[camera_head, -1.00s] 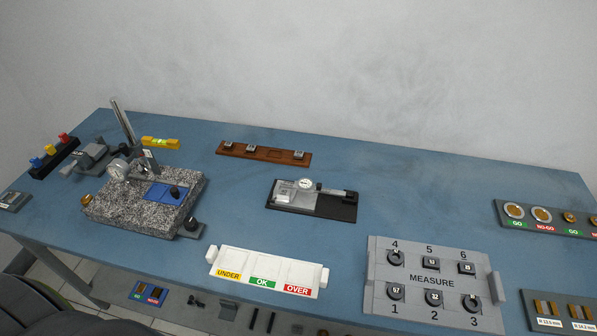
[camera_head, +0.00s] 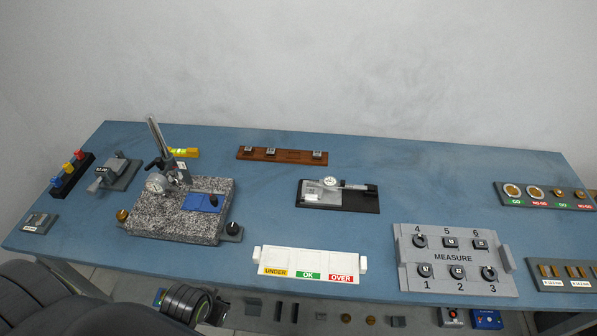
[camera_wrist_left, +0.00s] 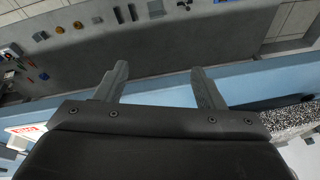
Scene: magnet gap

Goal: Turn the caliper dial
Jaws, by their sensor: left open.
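The caliper (camera_head: 337,194) lies on a black base plate (camera_head: 366,205) near the middle of the blue table. Its round white dial (camera_head: 330,181) faces up toward the head camera. My left gripper (camera_wrist_left: 158,82) is open and empty in the left wrist view, with its two fingers apart over the table's front edge. The caliper cannot be made out in the left wrist view. In the head view only dark parts of my own arm show at the lower left. My right gripper is not in view.
A granite block (camera_head: 165,215) with a dial gauge stand is on the left. A white UNDER/OK/OVER tray (camera_head: 310,258) and a grey MEASURE board (camera_head: 455,270) lie in front of the caliper. A brown rack (camera_head: 290,155) is behind. Blue table (camera_head: 420,180) is bare around the caliper.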

